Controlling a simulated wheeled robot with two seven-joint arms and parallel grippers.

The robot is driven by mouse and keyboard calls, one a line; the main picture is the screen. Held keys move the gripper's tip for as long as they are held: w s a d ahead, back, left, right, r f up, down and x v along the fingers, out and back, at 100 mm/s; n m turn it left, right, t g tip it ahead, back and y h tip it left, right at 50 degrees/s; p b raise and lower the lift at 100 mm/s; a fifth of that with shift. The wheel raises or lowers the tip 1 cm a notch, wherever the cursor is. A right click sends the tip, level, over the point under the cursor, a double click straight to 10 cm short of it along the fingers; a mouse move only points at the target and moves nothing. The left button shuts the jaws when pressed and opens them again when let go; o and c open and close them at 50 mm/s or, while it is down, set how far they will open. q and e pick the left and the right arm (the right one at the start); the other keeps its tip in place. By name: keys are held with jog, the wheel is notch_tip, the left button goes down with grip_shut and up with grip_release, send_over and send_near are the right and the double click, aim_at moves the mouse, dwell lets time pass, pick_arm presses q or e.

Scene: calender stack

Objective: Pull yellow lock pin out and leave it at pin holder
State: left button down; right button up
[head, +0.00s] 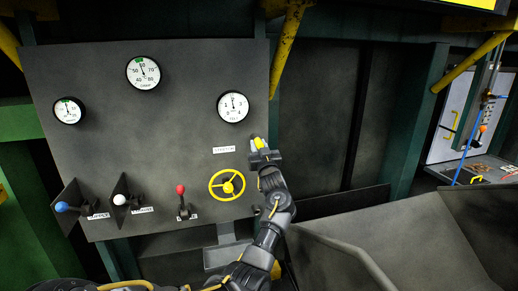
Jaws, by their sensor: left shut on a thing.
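The yellow lock pin (259,142) shows as a small yellow piece at the right edge of the grey panel, right of a small white label. My left gripper (258,150) is shut on it, with the arm reaching up from below. The fingers hide part of the pin, and I cannot tell whether it is still seated. No thing is clearly recognisable as the pin holder. My right gripper is not in view.
The grey panel (100,130) carries three round gauges, a yellow handwheel (227,185), and levers with blue (61,207), white (120,199) and red (180,189) knobs. Grey sloping plates (420,245) fill the lower right. A blue pole (468,150) stands far right.

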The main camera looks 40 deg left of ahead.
pick_arm(q)
jog(key=c, duration=0.8)
grip_release()
jog(key=shift+o, duration=0.2)
jog(key=shift+s+d+r+p, duration=0.1)
jog(key=shift+s+d+p, duration=0.3)
jog(key=shift+d+p, duration=0.25)
jog(key=shift+s+d+p, duration=0.8)
jog(key=shift+d+p, duration=0.1)
jog(key=shift+d, duration=0.25)
jog(key=shift+s+d+p, duration=0.8)
jog(key=shift+d+p, duration=0.05)
jog(key=shift+d, duration=0.25)
